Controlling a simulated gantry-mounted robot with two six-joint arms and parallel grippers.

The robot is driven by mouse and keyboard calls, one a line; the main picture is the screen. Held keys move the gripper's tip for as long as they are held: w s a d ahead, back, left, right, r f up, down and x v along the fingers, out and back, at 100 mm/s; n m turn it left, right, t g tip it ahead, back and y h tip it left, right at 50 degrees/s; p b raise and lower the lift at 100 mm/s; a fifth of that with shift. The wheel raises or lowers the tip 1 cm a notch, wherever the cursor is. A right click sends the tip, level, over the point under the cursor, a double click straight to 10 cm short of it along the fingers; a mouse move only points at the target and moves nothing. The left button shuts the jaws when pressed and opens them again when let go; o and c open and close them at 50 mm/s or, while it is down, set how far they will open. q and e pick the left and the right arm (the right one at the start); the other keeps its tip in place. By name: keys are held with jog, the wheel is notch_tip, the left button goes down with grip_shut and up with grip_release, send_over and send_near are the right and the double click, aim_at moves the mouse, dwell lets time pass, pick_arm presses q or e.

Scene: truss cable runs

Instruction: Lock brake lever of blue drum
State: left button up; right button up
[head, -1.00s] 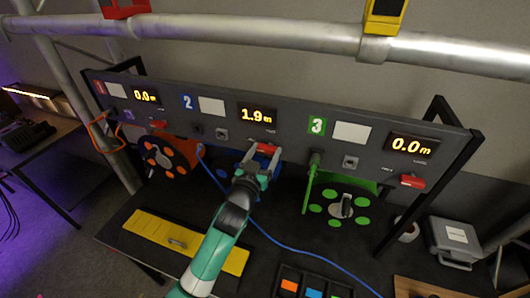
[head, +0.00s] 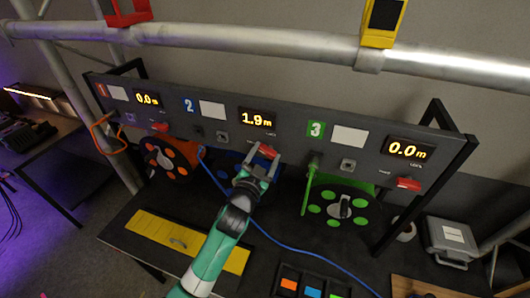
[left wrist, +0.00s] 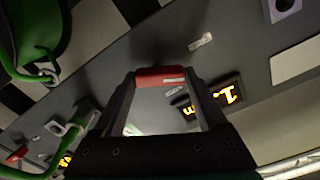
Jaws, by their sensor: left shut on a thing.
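The red brake lever (head: 267,151) of the blue drum is on the grey panel below the 1.9 m display. My left gripper (head: 264,158) is shut on this lever. In the left wrist view the red lever (left wrist: 160,77) lies across between the two fingertips. The blue drum (head: 228,158) sits behind my gripper and arm, which hide most of it. A blue cable (head: 290,244) runs from its left side down across the table. A LOCK label shows above the lever. My right gripper is not in view.
The orange drum (head: 166,160) is to the left and the green drum (head: 338,206) to the right. A second red lever (head: 408,184) sits beneath the right display. A yellow plate (head: 180,240) and a tray of coloured blocks (head: 310,284) lie on the dark table.

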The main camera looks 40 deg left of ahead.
pick_arm(q)
jog(key=m+p, duration=0.2)
jog(key=m, duration=0.4)
jog(key=shift+d+r+m+p, duration=0.1)
jog(key=shift+r+m+p, duration=0.05)
jog(key=shift+m+p, duration=0.2)
jog(key=m+p, duration=0.1)
jog(key=m, duration=0.3)
jog(key=shift+p, duration=0.4)
jog(key=shift+d+m+p, duration=0.1)
jog(key=shift+m+p, duration=0.25)
jog(key=shift+m, duration=0.7)
jog(key=o, duration=1.3)
jog(key=shift+w, duration=0.1)
